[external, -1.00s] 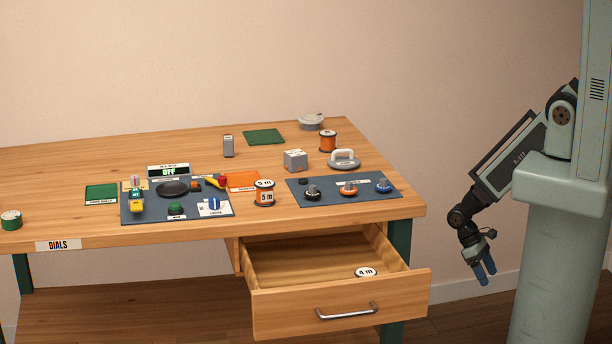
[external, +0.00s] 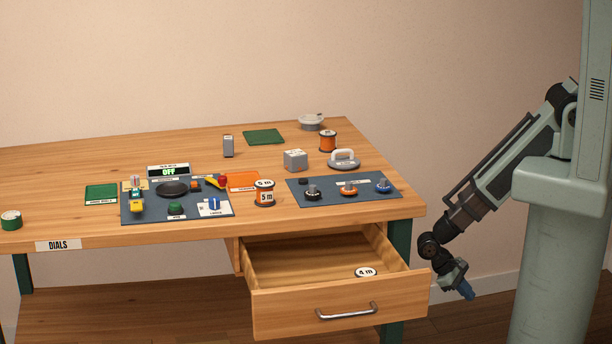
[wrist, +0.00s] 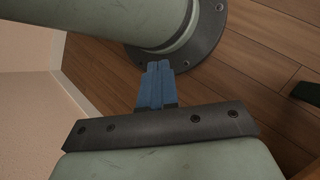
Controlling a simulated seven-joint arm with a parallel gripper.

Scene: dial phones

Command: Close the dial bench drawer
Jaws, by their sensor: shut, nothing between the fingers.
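The dial bench drawer (external: 290,309) is pulled out below the right part of the bench top. Its front carries a metal bar handle (external: 346,311). A white disc marked "4 m" (external: 366,272) lies inside the open drawer. My gripper (external: 469,294) hangs to the right of the drawer front, apart from it, pointing down and to the right. In the wrist view my blue fingers (wrist: 157,72) are together with nothing between them. The drawer is not in the wrist view.
The bench top (external: 70,165) holds a blue mat with dials (external: 297,196), an orange "5 m" spool (external: 264,193), a grey cube (external: 295,160) and other small things. A green bench leg (external: 399,240) stands behind the drawer's right side. Floor between drawer and my base is clear.

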